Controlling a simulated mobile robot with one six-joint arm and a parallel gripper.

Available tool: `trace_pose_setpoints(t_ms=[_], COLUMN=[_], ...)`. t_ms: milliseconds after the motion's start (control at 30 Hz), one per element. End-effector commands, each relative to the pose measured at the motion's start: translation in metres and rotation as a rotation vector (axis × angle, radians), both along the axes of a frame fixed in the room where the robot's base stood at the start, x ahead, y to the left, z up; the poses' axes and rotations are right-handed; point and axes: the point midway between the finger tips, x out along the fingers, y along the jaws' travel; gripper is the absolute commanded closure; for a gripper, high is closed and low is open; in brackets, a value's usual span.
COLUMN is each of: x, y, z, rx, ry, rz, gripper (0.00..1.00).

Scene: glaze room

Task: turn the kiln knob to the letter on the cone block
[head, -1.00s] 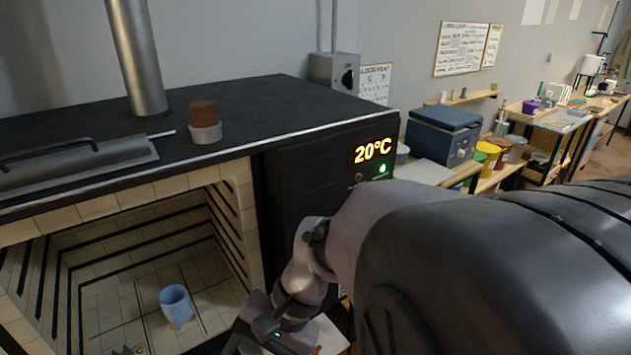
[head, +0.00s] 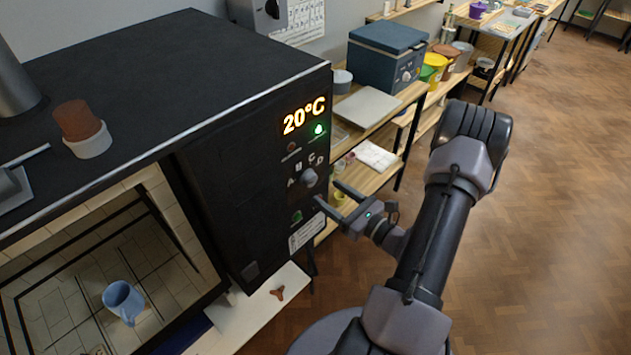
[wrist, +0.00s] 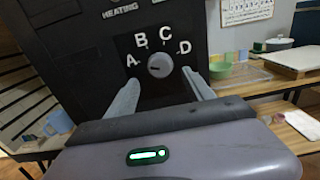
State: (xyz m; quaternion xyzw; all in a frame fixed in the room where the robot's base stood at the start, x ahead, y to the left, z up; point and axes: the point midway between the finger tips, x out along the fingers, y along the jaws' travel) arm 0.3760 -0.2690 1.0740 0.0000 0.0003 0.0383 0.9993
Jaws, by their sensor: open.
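The kiln knob (head: 309,178) is a round grey dial on the black front panel, and it shows large in the wrist view (wrist: 160,66). Letters A, B, C and D arc over it. A dark mark on it lies toward its left side, near A's direction. My gripper (head: 329,193) is open and empty in front of the panel. In the wrist view its fingers (wrist: 160,80) spread either side below the knob, which appears between their tips; I see no contact. I cannot make out a cone block or its letter.
The black kiln (head: 170,75) is open, with a blue cup (head: 123,300) inside. A brown piece in a white ring (head: 83,128) stands on top. A white shelf (head: 262,312) holds a small brown three-armed piece. A wooden shelf (head: 385,108) stands right; floor beyond is clear.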

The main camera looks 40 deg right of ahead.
Motion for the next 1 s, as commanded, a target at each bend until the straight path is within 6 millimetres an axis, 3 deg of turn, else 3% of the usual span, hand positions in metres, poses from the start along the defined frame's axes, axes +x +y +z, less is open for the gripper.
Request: trace_pose_setpoints(t_ms=[100, 233, 633, 667, 933, 1000], x=[0.031, 0.05, 0.061, 0.061, 0.061, 0.061], y=[0.004, 0.005, 0.005, 0.005, 0.005, 0.005], z=[0.0, 0.0, 0.0, 0.0, 0.0, 0.0], rx=[-0.001, -0.001, 0.001, 0.001, 0.001, 0.002], ry=[0.0, 0.0, 0.0, 0.0, 0.0, 0.0], rz=[0.006, 0.003, 0.001, 0.001, 0.002, 0.002], gripper=[0.39, 0.39, 0.39, 0.41, 0.94, 0.94])
